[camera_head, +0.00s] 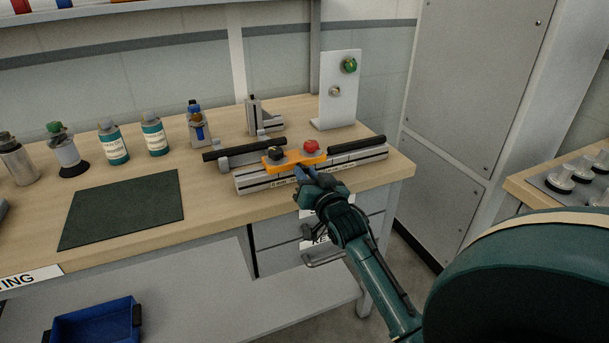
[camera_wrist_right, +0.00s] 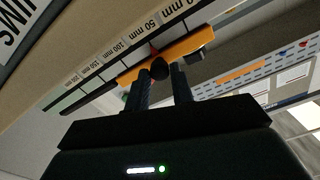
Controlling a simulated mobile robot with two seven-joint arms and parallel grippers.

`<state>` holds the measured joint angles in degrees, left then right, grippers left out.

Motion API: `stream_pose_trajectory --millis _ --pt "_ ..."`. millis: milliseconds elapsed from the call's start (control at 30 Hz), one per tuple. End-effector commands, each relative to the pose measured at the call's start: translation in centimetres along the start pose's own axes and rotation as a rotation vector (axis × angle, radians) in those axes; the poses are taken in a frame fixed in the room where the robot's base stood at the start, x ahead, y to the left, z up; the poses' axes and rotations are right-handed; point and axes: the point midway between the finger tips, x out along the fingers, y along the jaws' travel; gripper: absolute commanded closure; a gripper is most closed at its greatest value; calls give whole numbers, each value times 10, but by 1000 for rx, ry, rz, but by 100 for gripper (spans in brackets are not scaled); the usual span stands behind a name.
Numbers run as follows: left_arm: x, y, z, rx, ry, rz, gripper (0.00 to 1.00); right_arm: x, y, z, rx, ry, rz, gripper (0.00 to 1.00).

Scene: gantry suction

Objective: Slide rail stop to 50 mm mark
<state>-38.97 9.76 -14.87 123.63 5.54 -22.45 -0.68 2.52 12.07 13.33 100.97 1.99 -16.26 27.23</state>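The orange rail stop (camera_head: 296,162) sits on the grey slide rail (camera_head: 372,154) near the bench's front right edge. It carries a red knob (camera_head: 311,146) and a black knob (camera_head: 275,152). In the right wrist view the stop (camera_wrist_right: 186,47) lies slantwise beside the printed scale (camera_wrist_right: 100,68); its red part is between the 50 mm and 100 mm labels. My right gripper (camera_head: 311,174) is at the stop's front. In the wrist view its two fingers (camera_wrist_right: 161,78) closely flank a dark round knob (camera_wrist_right: 160,68) and appear closed on it. My left gripper is out of view.
A white stand with a green button (camera_head: 348,65) is behind the rail. Bottles (camera_head: 153,135) stand to the left, beyond a dark green mat (camera_head: 124,209). A grey cabinet (camera_head: 465,80) is right of the bench. Drawers with a handle (camera_head: 326,258) are below.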

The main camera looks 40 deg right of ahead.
Motion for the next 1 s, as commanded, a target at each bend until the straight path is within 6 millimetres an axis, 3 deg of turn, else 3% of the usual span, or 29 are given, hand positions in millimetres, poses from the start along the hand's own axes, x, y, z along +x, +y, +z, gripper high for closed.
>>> stream_pose_trajectory --millis 200,567,1000 --pt "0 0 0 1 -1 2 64 0 -1 0 0 0 -1 58" --pt "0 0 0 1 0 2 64 -8 -1 0 1 0 -1 57" --pt "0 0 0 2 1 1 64 -98 0 1 0 -2 0 57"
